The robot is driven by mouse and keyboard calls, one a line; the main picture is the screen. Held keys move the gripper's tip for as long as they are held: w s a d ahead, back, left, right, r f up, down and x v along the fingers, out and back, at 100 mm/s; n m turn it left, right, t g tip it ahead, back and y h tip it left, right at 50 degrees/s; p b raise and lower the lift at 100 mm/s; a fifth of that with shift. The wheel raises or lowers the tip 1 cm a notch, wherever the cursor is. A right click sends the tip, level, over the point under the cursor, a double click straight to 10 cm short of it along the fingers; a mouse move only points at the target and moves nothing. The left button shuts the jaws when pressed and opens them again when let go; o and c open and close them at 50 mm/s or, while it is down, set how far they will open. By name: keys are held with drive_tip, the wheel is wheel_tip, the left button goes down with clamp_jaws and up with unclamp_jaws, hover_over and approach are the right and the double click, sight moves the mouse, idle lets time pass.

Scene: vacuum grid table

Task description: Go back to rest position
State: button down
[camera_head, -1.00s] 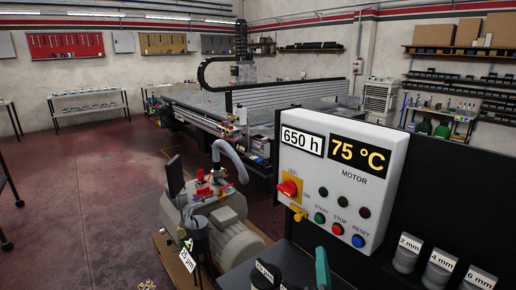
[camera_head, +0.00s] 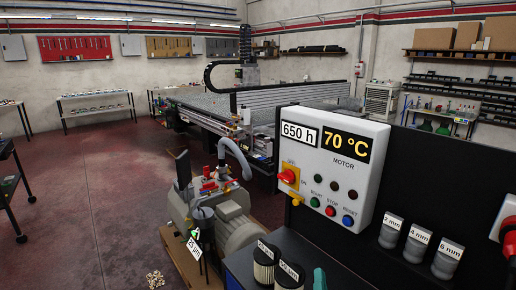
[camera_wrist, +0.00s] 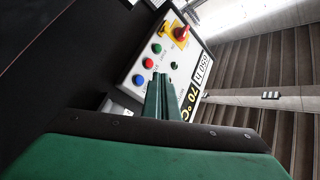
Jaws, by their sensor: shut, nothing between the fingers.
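My gripper (camera_wrist: 159,97) shows in the wrist view as green fingers closed together, with nothing between them. The fingers point toward the white motor control panel (camera_wrist: 128,85) and overlap it in the picture; I see no clear contact. In the head view the panel (camera_head: 323,190) reads 650 h and 70 °C, with a red and yellow rotary switch (camera_head: 290,177) and green, red and blue buttons. A teal piece (camera_head: 320,279) shows at the bottom edge of the head view; I cannot tell whether it is my gripper.
A pump with a motor (camera_head: 215,215) stands on a wooden pallet left of the panel. Labelled filter canisters (camera_head: 264,264) stand at the bottom. Grey cups (camera_head: 418,242) marked in mm are at the right. The large grid table (camera_head: 200,100) lies behind. Red floor (camera_head: 80,190) is open at left.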

drive_tip(key=s+a+f+n+g, duration=0.1)
drive_tip(key=s+a+f+n, duration=0.25)
drive_tip(key=s+f, duration=0.55)
drive_tip(key=s+a+f+n+g, duration=0.2)
drive_tip(key=s+a+f, duration=0.3)
drive_tip(key=s+f, duration=0.4)
drive_tip(key=s+a+n+y, duration=0.1)
drive_tip(key=s+a+n, duration=0.2)
drive_tip(key=s, duration=0.8)
drive_tip(key=s+a+n+g+y, duration=0.1)
drive_tip(key=s+a+n, duration=0.3)
drive_tip(key=s, duration=0.7)
drive_tip(key=shift+s+a+f+g+y, duration=0.2)
drive_tip(key=shift+a+f+g+y, duration=0.1)
drive_tip(key=shift+a+y, duration=0.15)
drive_tip(key=c, duration=2.5)
unclamp_jaws()
